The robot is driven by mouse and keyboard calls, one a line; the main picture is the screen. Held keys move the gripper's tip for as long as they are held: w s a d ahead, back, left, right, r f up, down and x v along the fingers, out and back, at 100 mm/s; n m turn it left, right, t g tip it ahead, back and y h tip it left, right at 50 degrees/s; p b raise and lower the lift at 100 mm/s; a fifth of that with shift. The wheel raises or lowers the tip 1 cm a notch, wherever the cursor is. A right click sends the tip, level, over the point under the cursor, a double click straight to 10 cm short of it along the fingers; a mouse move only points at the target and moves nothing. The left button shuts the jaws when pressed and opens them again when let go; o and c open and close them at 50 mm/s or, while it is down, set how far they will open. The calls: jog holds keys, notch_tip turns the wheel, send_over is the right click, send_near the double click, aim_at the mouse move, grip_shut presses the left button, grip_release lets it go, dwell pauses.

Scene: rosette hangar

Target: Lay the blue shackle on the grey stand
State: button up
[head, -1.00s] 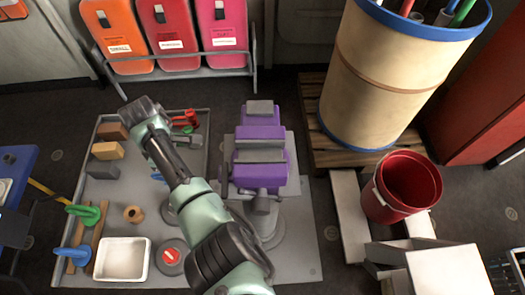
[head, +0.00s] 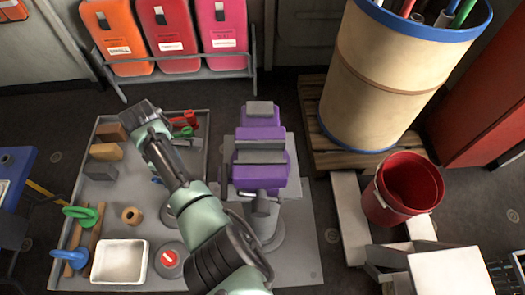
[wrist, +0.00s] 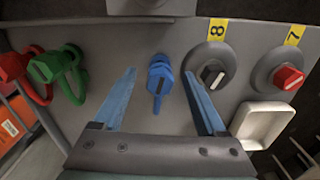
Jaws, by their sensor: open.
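The blue shackle (wrist: 160,78) is upright in the wrist view, on the grey board. My gripper (wrist: 159,72) is open, with one finger on each side of the shackle and a gap to each. In the head view only a bit of blue (head: 157,180) shows beside my arm, which hides the rest. A grey block (head: 101,170) at the left of the board, below a tan and a brown block, looks like the grey stand. It is well away from the shackle and does not show in the wrist view.
Green (wrist: 62,72) and red (wrist: 22,70) shackles stand left of the blue one. Round knobs marked 8 (wrist: 210,68) and 7 (wrist: 282,70) and a white tray (wrist: 262,122) lie right. A purple vise (head: 260,160) stands beside the board.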

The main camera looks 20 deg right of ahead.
notch_tip(320, 180, up, 13)
dwell(0.6)
jog(key=w+a+r+m+t+y, duration=0.1)
jog(key=w+r+m+t, duration=0.1)
jog(key=w+r+t, duration=0.45)
jog(key=w+a+r+m+t+y, duration=0.2)
jog(key=w+r+t, duration=0.1)
jog(key=r, duration=0.7)
notch_tip(320, 180, up, 12)
jog(key=s+d+m+t, duration=0.1)
jog(key=d+m+t, duration=0.15)
jog(key=t, duration=0.35)
jog(key=s+d+r+m+t+h, duration=0.1)
jog(key=s+d+r+m+t, duration=0.2)
jog(key=s+r, duration=0.7)
jog(key=s+d+r+m+t+h, duration=0.2)
jog(key=s+d+r+m+t, duration=0.2)
jog(key=s+r, duration=0.7)
notch_tip(320, 180, up, 4)
jog(key=d+t, duration=0.2)
jog(key=t, duration=0.2)
jog(key=shift+d+t, duration=0.35)
